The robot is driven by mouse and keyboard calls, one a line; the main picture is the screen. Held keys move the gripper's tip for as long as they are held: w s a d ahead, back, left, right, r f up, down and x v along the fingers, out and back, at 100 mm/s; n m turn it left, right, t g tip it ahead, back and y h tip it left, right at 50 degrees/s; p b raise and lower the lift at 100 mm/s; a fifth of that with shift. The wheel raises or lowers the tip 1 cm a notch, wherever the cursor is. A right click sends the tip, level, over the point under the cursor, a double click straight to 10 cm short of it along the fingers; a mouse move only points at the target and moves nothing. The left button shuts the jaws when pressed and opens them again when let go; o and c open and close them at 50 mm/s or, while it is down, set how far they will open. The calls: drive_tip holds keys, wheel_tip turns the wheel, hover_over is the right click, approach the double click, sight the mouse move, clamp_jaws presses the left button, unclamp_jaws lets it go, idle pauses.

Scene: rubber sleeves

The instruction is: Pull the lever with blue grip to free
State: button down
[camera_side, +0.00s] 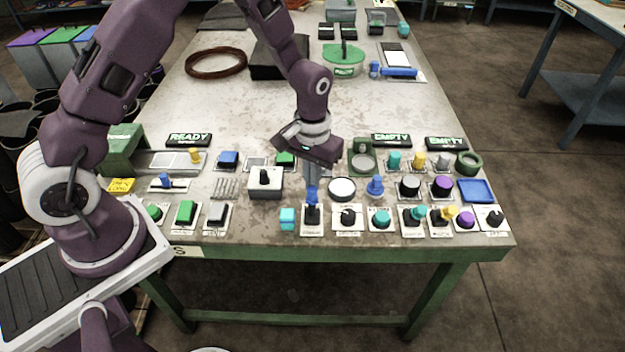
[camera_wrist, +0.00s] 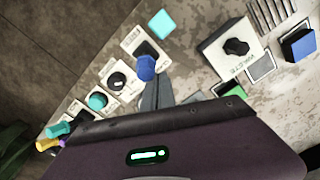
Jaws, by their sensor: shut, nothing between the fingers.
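The lever has a blue grip (camera_side: 312,196) above a dark base on a white plate (camera_side: 313,231) at the table's front edge. In the wrist view the blue grip (camera_wrist: 147,68) points toward the camera, over its white plate (camera_wrist: 132,40). My gripper (camera_side: 312,183) points down right above the grip in the side view. In the wrist view my gripper's fingers (camera_wrist: 154,87) are together, empty, with their tips close beside the grip. I cannot tell whether they touch it. Part of the lever's base is hidden behind the grip in the wrist view.
A cyan cube (camera_side: 287,219) stands just left of the lever. A black dial (camera_side: 347,216) is close on its right. A white box with a black knob (camera_side: 265,182) and a white round part (camera_side: 342,189) stand behind. The table's middle is mostly clear.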

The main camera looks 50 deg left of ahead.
drive_tip(key=shift+s+d, duration=0.1)
idle(0.3)
drive_tip(key=shift+s+d, duration=0.45)
drive_tip(key=shift+d, duration=0.1)
drive_tip(key=shift+s+d, duration=0.25)
drive_tip(key=shift+s, duration=0.05)
drive_tip(key=shift+w+a, duration=0.1)
idle(0.5)
drive_tip(key=shift+w+a, duration=0.35)
